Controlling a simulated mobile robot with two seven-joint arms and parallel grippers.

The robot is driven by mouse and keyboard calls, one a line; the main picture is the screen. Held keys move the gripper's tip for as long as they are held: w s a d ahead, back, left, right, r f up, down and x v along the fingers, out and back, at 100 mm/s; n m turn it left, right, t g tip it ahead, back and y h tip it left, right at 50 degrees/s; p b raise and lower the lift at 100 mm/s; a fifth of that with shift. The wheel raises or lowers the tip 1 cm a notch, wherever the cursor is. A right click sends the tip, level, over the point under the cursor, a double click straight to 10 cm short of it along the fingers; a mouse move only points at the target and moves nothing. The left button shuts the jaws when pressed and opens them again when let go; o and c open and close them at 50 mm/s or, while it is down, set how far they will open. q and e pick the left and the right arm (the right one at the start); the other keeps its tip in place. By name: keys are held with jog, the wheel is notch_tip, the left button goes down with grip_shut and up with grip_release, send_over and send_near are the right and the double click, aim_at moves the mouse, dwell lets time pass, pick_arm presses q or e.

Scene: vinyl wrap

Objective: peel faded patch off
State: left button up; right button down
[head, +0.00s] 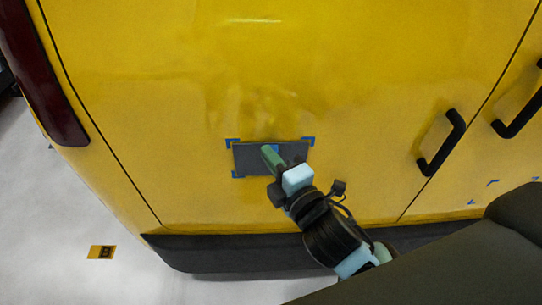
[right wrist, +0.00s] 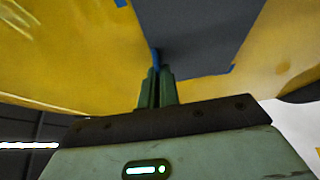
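The faded patch (head: 246,160) is a dark grey rectangle on the yellow van panel, with blue tape marks at its corners. It appears flat in the head view. It also shows large in the right wrist view (right wrist: 205,30). A small blue tab (right wrist: 155,60) is at the patch's edge. My right gripper (head: 268,153) is in front of the patch and hides part of it. In the right wrist view its fingers (right wrist: 158,74) are close together, with the tab between their tips. My left gripper is not in view.
Black door handles (head: 441,144) stick out to the right of the patch. A dark bumper strip (head: 225,252) runs below. More blue tape marks (head: 492,183) are at the right. A yellow floor marker (head: 101,252) lies on the pale floor at the left.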

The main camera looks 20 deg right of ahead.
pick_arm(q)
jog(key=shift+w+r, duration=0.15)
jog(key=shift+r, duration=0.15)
pick_arm(e)
jog(key=shift+s+a, duration=0.15)
jog(key=shift+s, duration=0.4)
pick_arm(q)
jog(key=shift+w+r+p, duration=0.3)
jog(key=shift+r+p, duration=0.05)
jog(key=shift+p, duration=0.1)
pick_arm(e)
jog(key=s+a, duration=0.2)
jog(key=s, duration=0.4)
jog(key=shift+s, duration=0.35)
dwell(0.6)
